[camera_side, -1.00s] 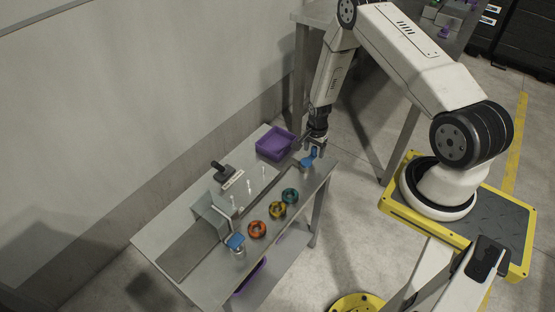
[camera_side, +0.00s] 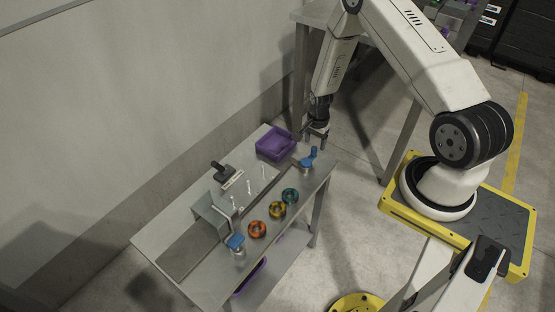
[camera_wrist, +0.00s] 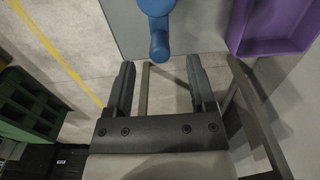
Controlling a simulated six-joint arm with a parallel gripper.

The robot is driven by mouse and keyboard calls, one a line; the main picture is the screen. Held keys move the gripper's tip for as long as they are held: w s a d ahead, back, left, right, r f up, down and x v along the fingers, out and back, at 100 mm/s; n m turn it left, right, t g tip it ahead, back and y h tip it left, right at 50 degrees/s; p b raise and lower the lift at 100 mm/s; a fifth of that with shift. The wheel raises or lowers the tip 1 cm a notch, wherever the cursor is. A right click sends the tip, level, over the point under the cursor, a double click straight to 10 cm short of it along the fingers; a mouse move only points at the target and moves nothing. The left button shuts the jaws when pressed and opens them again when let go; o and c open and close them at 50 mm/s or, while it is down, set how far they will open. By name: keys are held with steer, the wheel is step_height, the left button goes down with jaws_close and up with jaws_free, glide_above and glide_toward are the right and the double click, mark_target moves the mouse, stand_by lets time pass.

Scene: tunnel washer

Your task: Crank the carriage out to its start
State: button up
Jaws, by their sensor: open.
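A blue crank (camera_side: 307,161) stands at the far right corner of the steel table, its upright knob on top. In the wrist view the blue crank (camera_wrist: 158,22) shows at the top, its round knob end pointing towards my fingers. My gripper (camera_side: 317,133) is open and empty, above and slightly beyond the crank, apart from it. Its two dark fingers (camera_wrist: 160,78) show spread in the wrist view, with only floor and a table leg between them. Upright white pegs (camera_side: 249,190) stand along the table's middle, beside a grey tunnel housing (camera_side: 211,213). I cannot tell which part is the carriage.
A second blue-topped fitting (camera_side: 236,243) stands at the near edge. A purple bin (camera_side: 275,143) is at the back, near my gripper. A dark-handled tool (camera_side: 222,171) lies behind the pegs.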

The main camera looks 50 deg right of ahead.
steer(key=shift+r, duration=1.55)
steer(key=shift+r, duration=0.1)
steer(key=shift+a+r, duration=0.15)
steer(key=shift+r, duration=0.05)
steer(key=s+a+r+n+t, duration=0.1)
steer(key=s+a+r+n, duration=0.3)
steer(key=a+r+n, duration=0.5)
steer(key=s+a+r+n+t, duration=0.1)
steer(key=s+a+r+n, duration=0.3)
steer(key=a+r+n, duration=0.5)
step_height(320, 180, up, 5)
steer(key=shift+a+r+t, duration=0.1)
steer(key=shift+a+t, duration=0.2)
steer(key=shift+a, duration=0.9)
